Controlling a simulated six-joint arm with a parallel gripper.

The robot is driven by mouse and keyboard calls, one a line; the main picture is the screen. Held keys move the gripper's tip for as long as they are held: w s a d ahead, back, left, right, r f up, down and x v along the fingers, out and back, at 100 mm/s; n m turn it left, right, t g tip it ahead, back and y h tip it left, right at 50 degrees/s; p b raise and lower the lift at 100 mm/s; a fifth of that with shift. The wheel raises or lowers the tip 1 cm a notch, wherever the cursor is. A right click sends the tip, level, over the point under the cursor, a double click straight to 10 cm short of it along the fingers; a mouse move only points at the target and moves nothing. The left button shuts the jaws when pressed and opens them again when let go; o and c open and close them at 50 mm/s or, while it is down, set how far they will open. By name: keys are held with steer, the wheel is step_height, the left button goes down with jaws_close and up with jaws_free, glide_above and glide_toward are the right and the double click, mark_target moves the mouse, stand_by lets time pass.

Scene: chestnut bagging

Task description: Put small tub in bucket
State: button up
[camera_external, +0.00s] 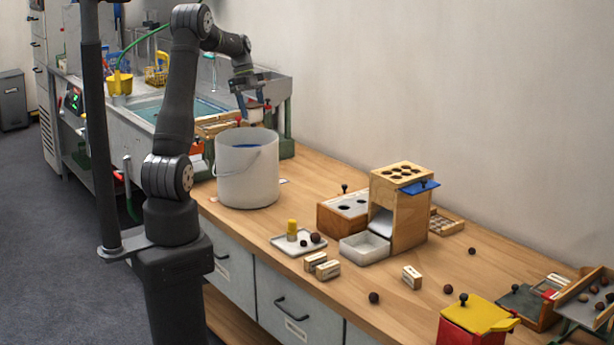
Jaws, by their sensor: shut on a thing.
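The white bucket (247,181) stands upright at the left end of the wooden bench, its wire handle hanging across the front. A bit of blue shows inside its rim. My gripper (254,106) is above the bucket, pointing down, its dark blue-grey fingers shut on a small pale thing (256,116), which looks like the small tub. The thing is held clear above the bucket's opening, and the fingers partly hide it. At this size I cannot make out its full shape.
A wooden dispenser (399,213) with a white bin (365,247) stands mid-bench. A small white tray (299,243) with a yellow piece and chestnuts lies right of the bucket. A red box with a yellow lid (474,317) is at front right. A sink (180,108) lies behind.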

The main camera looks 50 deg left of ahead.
step_height(320, 180, down, 28)
steer(key=shift+f, duration=0.2)
stand_by(0.4)
steer(key=shift+f, duration=0.15)
steer(key=o, duration=1.1)
steer(key=v, duration=0.3)
steer(key=shift+a+r, duration=0.1)
steer(key=shift+r, duration=0.2)
step_height(320, 180, up, 7)
steer(key=shift+f, duration=0.15)
